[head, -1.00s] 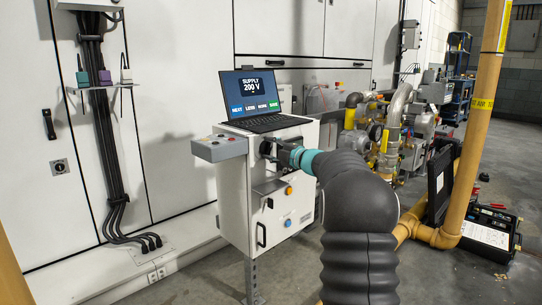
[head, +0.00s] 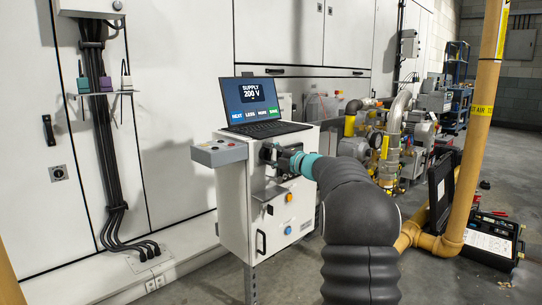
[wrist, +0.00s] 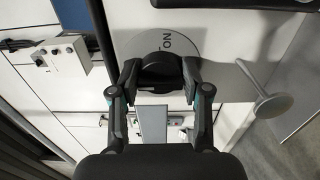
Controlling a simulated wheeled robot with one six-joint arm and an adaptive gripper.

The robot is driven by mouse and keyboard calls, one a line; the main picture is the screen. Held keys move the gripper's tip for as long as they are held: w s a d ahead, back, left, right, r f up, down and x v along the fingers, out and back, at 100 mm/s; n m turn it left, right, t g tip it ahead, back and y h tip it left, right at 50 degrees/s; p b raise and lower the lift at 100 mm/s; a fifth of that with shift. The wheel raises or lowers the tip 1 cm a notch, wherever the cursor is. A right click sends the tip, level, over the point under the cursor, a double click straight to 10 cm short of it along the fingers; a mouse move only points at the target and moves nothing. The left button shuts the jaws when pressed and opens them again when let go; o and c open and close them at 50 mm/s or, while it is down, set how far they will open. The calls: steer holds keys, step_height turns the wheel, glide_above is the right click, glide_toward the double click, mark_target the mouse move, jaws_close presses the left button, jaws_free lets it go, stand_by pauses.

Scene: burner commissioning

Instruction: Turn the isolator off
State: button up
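In the head view my gripper (head: 272,154) reaches the upper front of a white control box (head: 232,196) and hides most of the knob. Any OFF mark is not visible.
A laptop (head: 262,102) reading SUPPLY 200 V stands on the box. A grey button box (head: 219,152) sticks out at its left. Orange (head: 289,197) and blue (head: 288,228) buttons sit below my gripper. A yellow pipe (head: 477,150) stands at the right.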

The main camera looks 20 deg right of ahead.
steer(key=o, duration=0.4)
steer(key=v, duration=1.2)
